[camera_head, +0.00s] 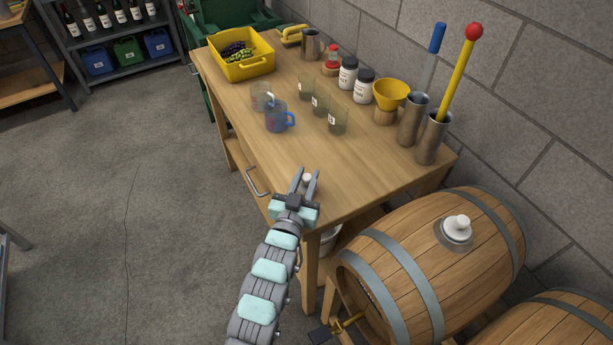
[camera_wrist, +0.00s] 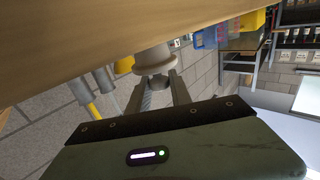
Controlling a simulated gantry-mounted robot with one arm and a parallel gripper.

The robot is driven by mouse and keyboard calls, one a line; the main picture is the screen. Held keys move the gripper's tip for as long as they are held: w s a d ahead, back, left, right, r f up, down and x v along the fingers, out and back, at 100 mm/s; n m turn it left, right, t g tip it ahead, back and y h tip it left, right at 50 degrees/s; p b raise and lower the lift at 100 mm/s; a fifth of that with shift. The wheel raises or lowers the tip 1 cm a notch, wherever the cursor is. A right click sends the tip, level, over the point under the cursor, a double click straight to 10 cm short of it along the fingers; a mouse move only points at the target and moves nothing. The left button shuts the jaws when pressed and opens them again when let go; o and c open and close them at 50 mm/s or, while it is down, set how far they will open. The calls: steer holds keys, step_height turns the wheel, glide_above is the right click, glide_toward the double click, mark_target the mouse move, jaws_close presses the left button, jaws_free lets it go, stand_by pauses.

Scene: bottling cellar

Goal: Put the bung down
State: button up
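The bung (camera_head: 307,180) is small and pale, and sits between the two fingers of my gripper (camera_head: 306,176) at the near end of the wooden table (camera_head: 350,175). In the wrist view, the bung (camera_wrist: 154,58) shows larger, its wide end against or very close to the wooden surface (camera_wrist: 70,40). Any gap under the bung is hidden.
A blue-handled jug (camera_head: 276,118), glass beakers (camera_head: 320,103), a yellow funnel (camera_head: 390,95) and metal cylinders (camera_head: 432,138) stand farther back. A yellow crate (camera_head: 242,58) is at the far end. A barrel (camera_head: 440,270) with a white-topped fitting (camera_head: 457,227) lies right of my arm. The table's near middle is clear.

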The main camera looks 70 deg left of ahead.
steer(key=o, duration=0.4)
steer(key=shift+r, duration=0.15)
steer(key=p+v, duration=0.3)
steer(key=v, duration=0.9)
